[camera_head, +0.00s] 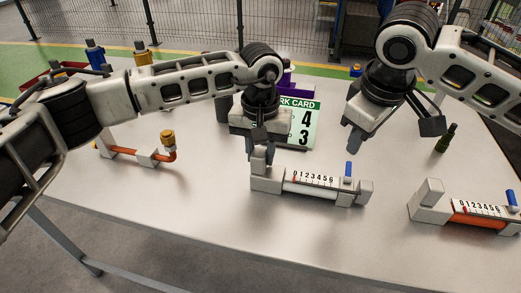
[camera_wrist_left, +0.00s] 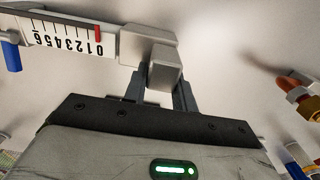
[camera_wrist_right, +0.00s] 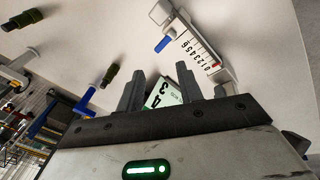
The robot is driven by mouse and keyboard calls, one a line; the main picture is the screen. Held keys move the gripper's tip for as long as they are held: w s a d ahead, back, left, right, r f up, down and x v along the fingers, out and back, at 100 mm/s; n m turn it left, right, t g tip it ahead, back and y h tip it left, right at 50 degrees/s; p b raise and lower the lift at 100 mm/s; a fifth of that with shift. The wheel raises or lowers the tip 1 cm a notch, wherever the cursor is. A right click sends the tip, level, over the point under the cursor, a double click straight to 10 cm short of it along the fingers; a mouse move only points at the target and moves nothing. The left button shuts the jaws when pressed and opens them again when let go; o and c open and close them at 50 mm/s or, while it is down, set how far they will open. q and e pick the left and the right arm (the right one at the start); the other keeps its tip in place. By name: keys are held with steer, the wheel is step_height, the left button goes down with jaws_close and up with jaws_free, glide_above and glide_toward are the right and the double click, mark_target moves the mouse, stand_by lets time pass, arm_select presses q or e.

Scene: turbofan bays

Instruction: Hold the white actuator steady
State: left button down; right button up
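The white actuator (camera_head: 322,192) lies on the table in the middle of the head view, with a 0 to 6 scale, a red mark near 0 and a blue lever (camera_head: 348,169) at its right end. My left gripper (camera_head: 262,152) is at the block on its left end. In the left wrist view the fingers sit on both sides of the grey block (camera_wrist_left: 165,70) and appear closed on it. My right gripper (camera_head: 352,138) is open and empty above the table, behind and apart from the actuator. Its fingers stand apart in the right wrist view (camera_wrist_right: 160,95).
An orange actuator (camera_head: 475,219) lies at the right. An orange pipe with a brass fitting (camera_head: 140,154) is at the left. A work card (camera_head: 303,128) showing 4 and 3 stands behind the white actuator. A dark green bottle-like item (camera_head: 445,139) is back right. The front table is clear.

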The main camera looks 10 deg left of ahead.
jaws_close()
steer(key=d+f+m+y, duration=0.3)
steer(key=d+m+y, duration=0.2)
steer(key=m, duration=0.9)
steer(key=w+d+f+m+y, duration=0.1)
steer(key=d+f+m+y, duration=0.2)
steer(key=m, duration=1)
steer(key=shift+w+d+m+y, duration=0.2)
steer(key=shift+d+m+y, duration=0.2)
steer(key=shift+d+y, duration=0.85)
